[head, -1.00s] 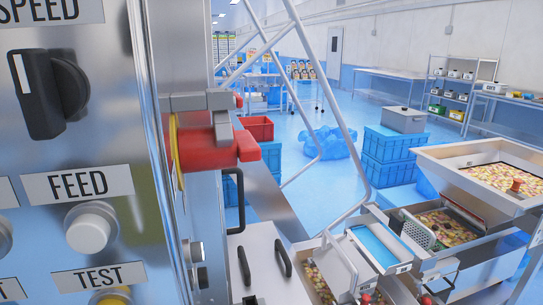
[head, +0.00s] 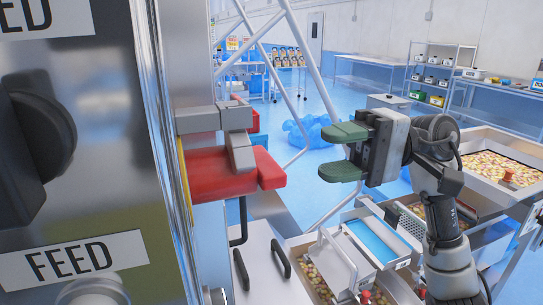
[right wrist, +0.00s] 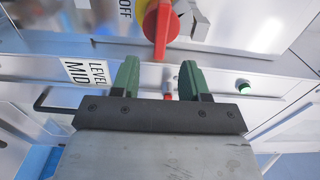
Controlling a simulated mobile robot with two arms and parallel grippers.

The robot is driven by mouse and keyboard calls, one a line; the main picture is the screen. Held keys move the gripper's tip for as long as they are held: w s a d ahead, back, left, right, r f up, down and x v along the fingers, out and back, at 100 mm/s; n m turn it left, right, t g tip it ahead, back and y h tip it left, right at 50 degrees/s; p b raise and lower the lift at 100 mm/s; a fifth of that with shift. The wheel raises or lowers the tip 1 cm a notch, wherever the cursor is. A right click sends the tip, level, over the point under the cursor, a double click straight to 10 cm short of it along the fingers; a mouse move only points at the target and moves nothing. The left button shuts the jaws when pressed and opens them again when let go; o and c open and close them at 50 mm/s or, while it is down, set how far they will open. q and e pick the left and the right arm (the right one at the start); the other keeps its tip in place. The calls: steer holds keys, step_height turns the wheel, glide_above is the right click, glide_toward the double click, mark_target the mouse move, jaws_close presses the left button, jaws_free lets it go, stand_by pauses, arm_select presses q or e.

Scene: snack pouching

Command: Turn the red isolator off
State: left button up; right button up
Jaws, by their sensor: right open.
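The red isolator handle (head: 225,170) sticks out from the side of the steel cabinet, with a grey bracket (head: 215,125) above it and a yellow plate edge behind. In the right wrist view the red handle (right wrist: 162,25) stands at the top, on a yellow plate (right wrist: 143,12) beside an "OFF" label (right wrist: 124,9). My right gripper (head: 345,152) is open and empty, to the right of the handle and apart from it. Its green fingers (right wrist: 160,82) point toward the panel in the right wrist view. My left gripper is out of view.
The cabinet front with a black knob (head: 35,145) and a "FEED" label (head: 72,258) fills the left. A hopper of sweets (head: 500,170) and a steel frame stand at the right.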

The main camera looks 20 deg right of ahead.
mark_target(271, 157)
steer(key=a+p, duration=0.1)
steer(key=a, duration=0.3)
steer(key=a+p, duration=0.2)
steer(key=a, duration=0.2)
steer(key=shift+s+a+r, duration=0.15)
steer(key=shift+s+a, duration=0.05)
steer(key=shift+a, duration=0.1)
steer(key=shift+a+p, duration=0.25)
steer(key=shift+p, duration=0.05)
steer(key=shift+c, duration=0.4)
jaws_close()
